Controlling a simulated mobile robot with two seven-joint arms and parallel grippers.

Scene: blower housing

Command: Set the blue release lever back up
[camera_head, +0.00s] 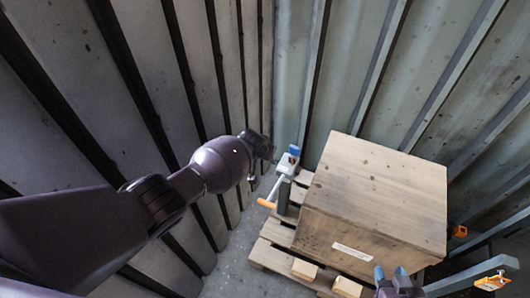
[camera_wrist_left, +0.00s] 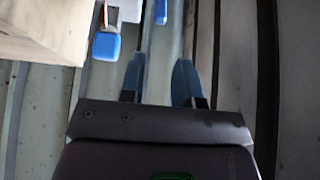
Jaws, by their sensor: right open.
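In the left wrist view a blue block (camera_wrist_left: 106,45) and a narrower blue piece (camera_wrist_left: 161,12) show ahead; I cannot tell which is the release lever. My left gripper (camera_wrist_left: 158,80) is open and empty, with the blue block ahead and left of its fingers. In the head view its arm reaches close to the clamp. My right gripper (camera_head: 392,276) is open at the bottom edge, away from the clamp.
The wooden crate (camera_head: 375,190) sits on a pallet (camera_head: 270,255). Ribbed metal walls (camera_head: 345,70) stand close on the left and behind. Other orange clamp parts (camera_head: 460,232) show right of the crate. Some bare floor (camera_head: 228,270) lies left of the pallet.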

